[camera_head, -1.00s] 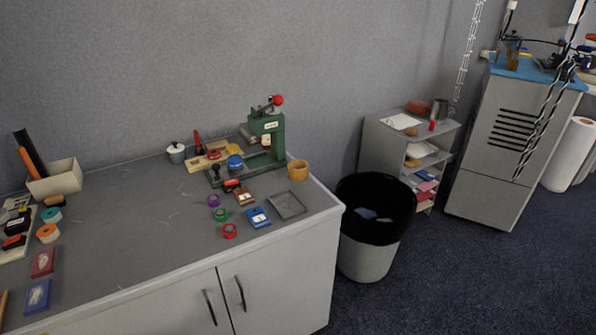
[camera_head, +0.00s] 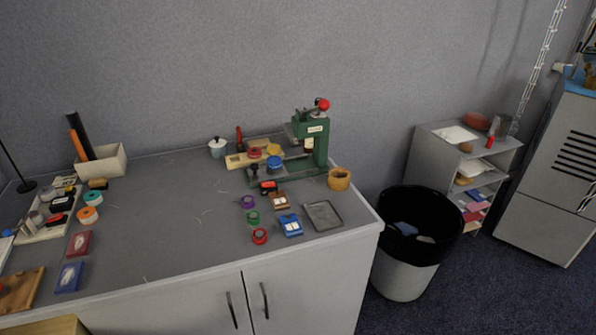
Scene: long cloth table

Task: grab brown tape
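A brown-tan roll (camera_head: 339,179), which looks like the brown tape, sits near the right end of the grey table (camera_head: 180,215), at the foot of the green press (camera_head: 312,145). To its left are small purple (camera_head: 248,201), green (camera_head: 253,217) and red (camera_head: 260,236) rolls. An orange roll (camera_head: 88,215) and a teal roll (camera_head: 93,198) stand at the left of the table. Neither of my grippers is in view.
A grey square tray (camera_head: 323,216) and a blue box (camera_head: 291,225) lie in front of the brown roll. A bin with a black liner (camera_head: 420,215) stands right of the table, with a low shelf (camera_head: 440,150) behind. The table's middle is mostly clear.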

